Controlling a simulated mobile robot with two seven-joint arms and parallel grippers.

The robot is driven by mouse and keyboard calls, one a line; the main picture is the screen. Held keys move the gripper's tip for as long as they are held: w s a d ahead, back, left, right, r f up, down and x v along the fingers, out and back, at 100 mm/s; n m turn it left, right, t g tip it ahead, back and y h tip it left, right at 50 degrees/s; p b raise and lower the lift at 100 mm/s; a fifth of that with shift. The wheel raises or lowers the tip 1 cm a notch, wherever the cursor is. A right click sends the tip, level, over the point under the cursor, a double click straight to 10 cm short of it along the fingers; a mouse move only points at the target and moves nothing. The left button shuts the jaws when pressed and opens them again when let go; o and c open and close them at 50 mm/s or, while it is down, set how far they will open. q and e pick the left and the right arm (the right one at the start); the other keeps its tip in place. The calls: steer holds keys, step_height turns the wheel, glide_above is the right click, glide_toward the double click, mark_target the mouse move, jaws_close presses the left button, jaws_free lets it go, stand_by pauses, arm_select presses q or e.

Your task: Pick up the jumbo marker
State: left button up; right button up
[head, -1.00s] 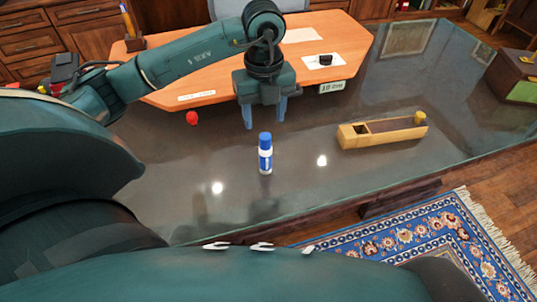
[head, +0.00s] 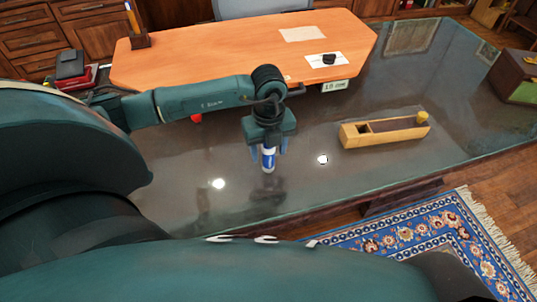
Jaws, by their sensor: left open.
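The jumbo marker (head: 268,161) is a short white and blue cylinder standing upright on the dark glossy table. My left gripper (head: 269,152) has come down over it from above. Its blue fingers are open, one on each side of the marker. The gripper hides the marker's blue top. I cannot tell whether the fingers touch the marker. My right gripper is not in view.
A wooden block plane-like box (head: 385,131) lies to the right on the dark table (head: 330,195). A raised orange wood board (head: 230,50) is behind, with a small black object (head: 329,58) on a white card. A red object (head: 196,118) is partly hidden by my arm.

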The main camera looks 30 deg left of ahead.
arm_select(q)
steer(key=shift+c, duration=0.5)
steer(key=c, duration=0.9)
steer(key=shift+r, duration=0.1)
steer(key=shift+c, duration=0.2)
